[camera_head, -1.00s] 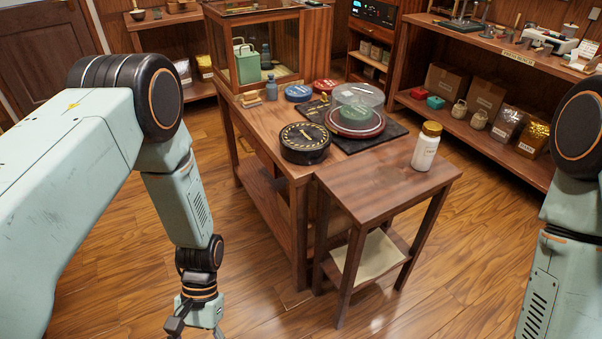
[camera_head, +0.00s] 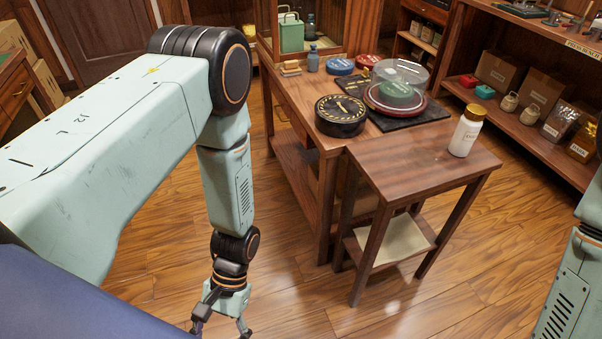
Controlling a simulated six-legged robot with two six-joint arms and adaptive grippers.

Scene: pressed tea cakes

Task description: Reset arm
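My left arm comes in from the left and hangs down, with its gripper (camera_head: 222,328) low over the wooden floor at the bottom edge. Its two fingers are spread with a gap between them, and nothing shows in it; the fingertips are partly cut off by the frame. The gripper is apart from the tables. My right arm shows only as a link at the right edge; its gripper is out of view.
A small side table (camera_head: 415,160) with a white gold-lidded jar (camera_head: 466,132) adjoins a larger table (camera_head: 291,101). That holds a round black device (camera_head: 340,116) and a clear-domed stand (camera_head: 397,90). Shelves (camera_head: 560,164) stand at right. Floor (camera_head: 300,300) in front is clear.

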